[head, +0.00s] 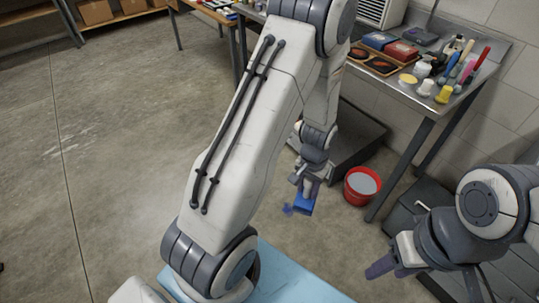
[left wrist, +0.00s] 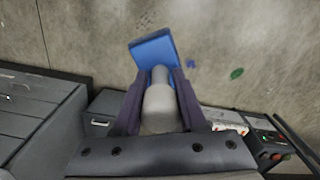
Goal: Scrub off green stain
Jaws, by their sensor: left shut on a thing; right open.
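My left gripper (head: 311,184) is shut on the grey handle of a blue-headed scrubber (head: 303,205), held low over the concrete floor. In the left wrist view the handle sits between the fingers (left wrist: 160,85) and the blue head (left wrist: 153,47) points outward. A green stain (left wrist: 237,73) shows on the floor in that view, to the right of the head and apart from it. I do not see it in the head view. A small blue stain (left wrist: 191,63) lies between them; it also shows in the head view (head: 287,210). My right gripper (head: 381,267) is open and empty at lower right.
A red bucket (head: 361,188) with greyish contents stands right of the scrubber. A metal table (head: 408,88) with bottles and tools stands at upper right. Grey cabinets (left wrist: 40,122) and a machine with lights (left wrist: 268,136) show in the left wrist view. Floor at left is clear.

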